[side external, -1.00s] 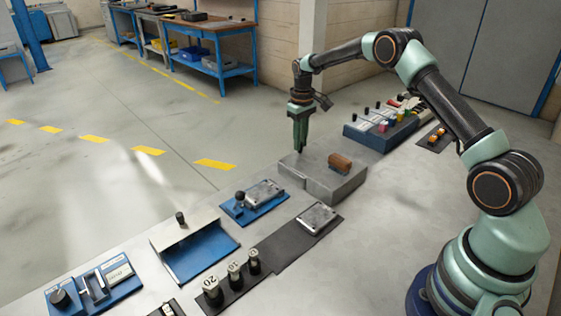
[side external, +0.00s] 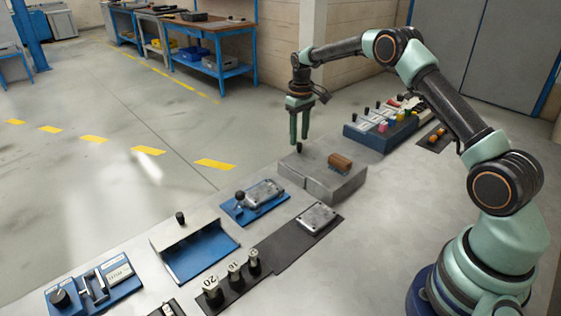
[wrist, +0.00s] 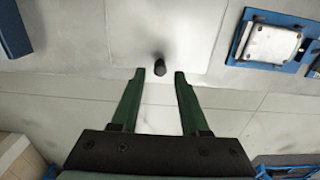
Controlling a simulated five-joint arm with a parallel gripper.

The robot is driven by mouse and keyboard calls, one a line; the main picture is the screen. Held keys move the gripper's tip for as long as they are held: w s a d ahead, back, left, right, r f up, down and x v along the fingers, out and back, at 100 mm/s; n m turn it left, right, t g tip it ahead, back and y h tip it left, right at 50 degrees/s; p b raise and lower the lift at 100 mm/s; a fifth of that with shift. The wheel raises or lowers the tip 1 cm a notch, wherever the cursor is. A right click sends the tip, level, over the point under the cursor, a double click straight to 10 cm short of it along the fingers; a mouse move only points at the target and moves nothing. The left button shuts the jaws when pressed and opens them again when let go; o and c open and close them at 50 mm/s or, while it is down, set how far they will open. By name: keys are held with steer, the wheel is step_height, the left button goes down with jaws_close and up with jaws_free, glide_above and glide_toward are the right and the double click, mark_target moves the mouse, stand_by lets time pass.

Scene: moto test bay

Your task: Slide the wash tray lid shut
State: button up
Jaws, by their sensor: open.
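My gripper (side external: 299,138) is open and empty, with its fingers pointing down over the far-left part of a grey box (side external: 325,188). A small black knob (side external: 299,148) stands on that box just below the fingertips. In the wrist view the knob (wrist: 159,67) lies in line with the gap between the fingertips (wrist: 160,74), on a pale flat panel (wrist: 190,25). Further left in the side view, a blue tray (side external: 203,257) has a pale panel with a black knob (side external: 180,218) along its far side; its blue inside is exposed. I cannot tell which is the wash tray.
A blue fixture with a metal plate (side external: 263,192) stands left of the box, and shows at right in the wrist view (wrist: 270,42). A blue rack (side external: 380,135) stands right of the box. Numbered weights (side external: 234,274) stand in front.

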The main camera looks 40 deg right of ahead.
steer(key=shift+r, duration=2.65)
steer(key=shift+a+r, duration=0.1)
steer(key=shift+r, duration=0.1)
steer(key=s+a+r+t, duration=0.1)
steer(key=s+a+r, duration=0.35)
steer(key=r, duration=0.25)
steer(key=s+a+r+t, duration=0.2)
steer(key=s+a+r, duration=0.1)
steer(key=s+r, duration=0.25)
steer(key=s+a+f+t, duration=0.1)
steer(key=s+a, duration=0.5)
steer(key=s, duration=0.9)
steer(key=shift+s+a+t, duration=0.15)
steer(key=shift+s+t, duration=0.05)
steer(key=shift+t, duration=0.6)
